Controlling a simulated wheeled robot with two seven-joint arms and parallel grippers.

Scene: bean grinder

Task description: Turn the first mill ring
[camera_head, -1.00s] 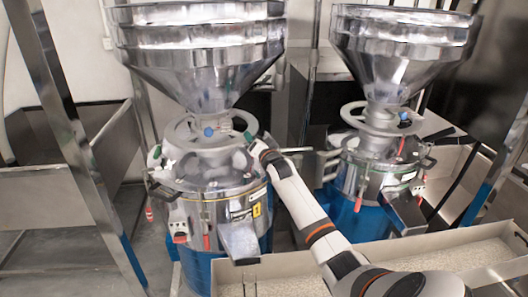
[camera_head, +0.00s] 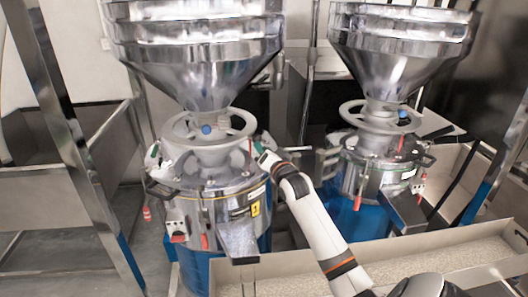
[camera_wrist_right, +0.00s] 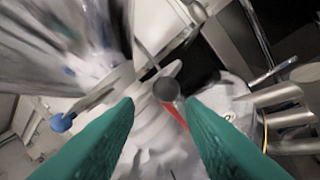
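The first mill ring (camera_head: 172,128) is a pale grey hand-wheel with a blue knob (camera_head: 206,128), below the left steel hopper (camera_head: 200,62). My right gripper (camera_head: 262,145) is just right of this ring and apart from it in the head view; its fingertips are small there. In the right wrist view its two green fingers (camera_wrist_right: 160,108) stand apart. Between and beyond them show a blurred pale ring part and a dark round cap (camera_wrist_right: 166,88) on a red handle (camera_wrist_right: 180,117). The blue knob (camera_wrist_right: 61,122) is left of the fingers. My left gripper is not in view.
A second mill with its own ring (camera_head: 352,114) and hopper (camera_head: 395,55) stands to the right. Long bins (camera_head: 300,262) lie in front. A steel post (camera_head: 75,140) stands at the left. Red levers (camera_head: 357,202) stick out of the mill bodies.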

